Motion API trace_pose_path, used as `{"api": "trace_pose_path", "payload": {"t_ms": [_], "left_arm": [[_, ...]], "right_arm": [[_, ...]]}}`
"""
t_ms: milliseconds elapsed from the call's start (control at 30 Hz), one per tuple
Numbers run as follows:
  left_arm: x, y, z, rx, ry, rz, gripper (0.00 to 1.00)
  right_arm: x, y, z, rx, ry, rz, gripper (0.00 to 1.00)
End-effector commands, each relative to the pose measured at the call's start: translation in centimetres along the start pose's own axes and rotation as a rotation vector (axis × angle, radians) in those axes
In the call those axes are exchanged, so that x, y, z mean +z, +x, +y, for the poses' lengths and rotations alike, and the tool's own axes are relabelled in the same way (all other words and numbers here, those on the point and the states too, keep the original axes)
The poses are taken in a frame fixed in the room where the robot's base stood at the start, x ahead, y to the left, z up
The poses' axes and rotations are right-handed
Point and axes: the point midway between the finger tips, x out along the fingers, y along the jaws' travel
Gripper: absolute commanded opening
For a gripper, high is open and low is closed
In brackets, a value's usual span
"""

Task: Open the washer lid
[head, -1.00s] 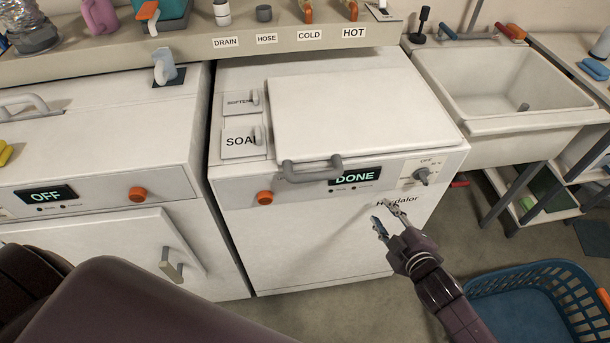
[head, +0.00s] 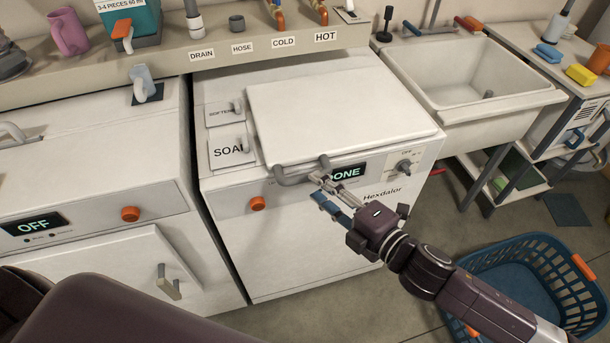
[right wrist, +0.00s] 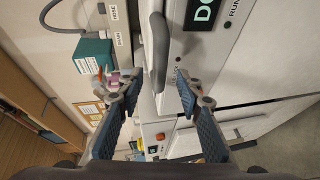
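The washer (head: 290,232) stands in the middle of the head view, its display reading DONE. Its white lid (head: 340,108) lies shut on top. A grey bar handle (head: 293,177) runs along the lid's front edge; it also shows in the right wrist view (right wrist: 159,50). My right gripper (head: 318,186) is just in front of the handle's right end. In the right wrist view its two fingers (right wrist: 157,96) are apart with nothing between them, and the handle lies ahead of them. I cannot tell whether a finger touches it. My left gripper is not in view.
A second machine (head: 95,205) with an OFF display stands at the left. A shelf (head: 170,62) with taps runs behind the washer. A sink (head: 470,85) is at the right. A blue basket (head: 530,290) sits on the floor, partly behind my right arm.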

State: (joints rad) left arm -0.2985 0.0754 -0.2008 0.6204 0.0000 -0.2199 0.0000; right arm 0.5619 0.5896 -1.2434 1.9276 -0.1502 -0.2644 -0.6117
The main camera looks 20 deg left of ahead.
Motion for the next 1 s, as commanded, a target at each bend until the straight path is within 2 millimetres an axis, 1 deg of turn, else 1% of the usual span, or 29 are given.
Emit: {"api": "trace_pose_path", "payload": {"t_ms": [33,100,200,300,467,700,733,767,1000], "left_arm": [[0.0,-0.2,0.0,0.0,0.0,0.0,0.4],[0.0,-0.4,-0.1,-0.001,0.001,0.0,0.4],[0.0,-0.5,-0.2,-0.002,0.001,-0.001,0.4],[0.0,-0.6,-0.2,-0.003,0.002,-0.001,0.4],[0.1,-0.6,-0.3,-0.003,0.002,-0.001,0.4],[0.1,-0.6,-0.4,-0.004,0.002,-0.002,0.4],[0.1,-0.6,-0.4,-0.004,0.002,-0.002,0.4],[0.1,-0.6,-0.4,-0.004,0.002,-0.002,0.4],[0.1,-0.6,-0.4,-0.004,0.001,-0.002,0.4]], "right_arm": [[-0.1,1.0,0.3,0.002,0.0,0.001,0.33],[0.0,2.1,0.2,0.002,0.001,0.0,0.33],[0.0,3.7,0.2,0.001,0.002,-0.001,0.33],[0.0,4.8,0.2,0.002,0.002,-0.001,0.33],[0.0,5.7,0.1,0.001,0.002,-0.001,0.33],[0.0,5.8,0.1,0.001,0.002,-0.001,0.33],[0.0,5.8,0.1,0.001,0.002,-0.001,0.32],[0.0,5.8,0.1,0.001,0.002,-0.002,0.29],[0.1,5.8,0.1,0.001,0.002,-0.002,0.02]]}}
